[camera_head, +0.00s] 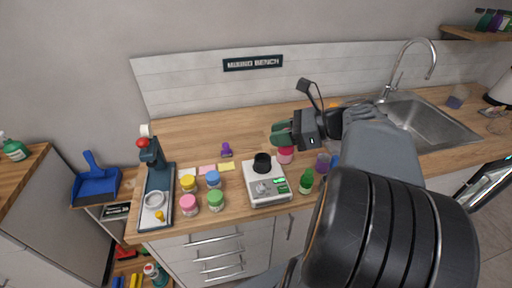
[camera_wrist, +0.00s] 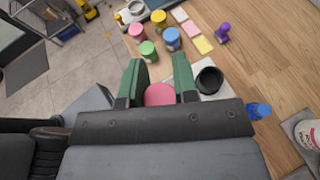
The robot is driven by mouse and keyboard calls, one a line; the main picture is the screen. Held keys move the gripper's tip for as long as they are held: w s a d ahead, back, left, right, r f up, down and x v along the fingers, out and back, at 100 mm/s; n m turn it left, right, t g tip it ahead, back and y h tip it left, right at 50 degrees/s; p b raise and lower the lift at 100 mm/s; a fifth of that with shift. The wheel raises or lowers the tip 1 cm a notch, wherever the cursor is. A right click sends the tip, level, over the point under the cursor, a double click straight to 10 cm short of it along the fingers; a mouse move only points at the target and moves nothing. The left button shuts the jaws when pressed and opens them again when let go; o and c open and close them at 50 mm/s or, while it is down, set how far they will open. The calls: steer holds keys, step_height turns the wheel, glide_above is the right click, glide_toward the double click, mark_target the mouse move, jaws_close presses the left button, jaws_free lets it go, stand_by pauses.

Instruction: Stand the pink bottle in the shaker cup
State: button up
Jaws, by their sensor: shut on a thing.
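The pink bottle (camera_head: 286,155) is in my gripper (camera_head: 281,134), just under the green fingers. In the wrist view its round pink top (camera_wrist: 160,94) shows between the two fingers of my gripper (camera_wrist: 158,62); its lower part is hidden. The shaker cup, a black open cup (camera_head: 262,163), stands on a white device (camera_head: 270,188) with a green display. It also shows in the wrist view (camera_wrist: 208,80), right of the fingers. The bottle is to the right of the cup in the head view and apart from it. I cannot tell how high the bottle is above the counter.
A green bottle (camera_head: 306,182) and a purple cup (camera_head: 322,164) stand right of the device. Several coloured jars (camera_head: 216,200) stand left of it, by a dark stand (camera_head: 156,190). A purple item (camera_head: 226,150) is behind. The sink (camera_head: 425,120) is at right.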

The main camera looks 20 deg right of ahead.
steer(key=shift+w+a+f+p, duration=0.2)
steer(key=shift+w+f, duration=2.65)
steer(key=shift+f, duration=0.1)
steer(key=shift+w+a+f+p, duration=0.15)
steer(key=shift+w+f, duration=2.7)
steer(key=shift+f, duration=0.1)
steer(key=shift+f, duration=0.15)
steer(key=shift+f, duration=0.25)
steer(key=o, duration=0.9)
steer(key=shift+o, duration=0.2)
steer(key=shift+r, duration=0.1)
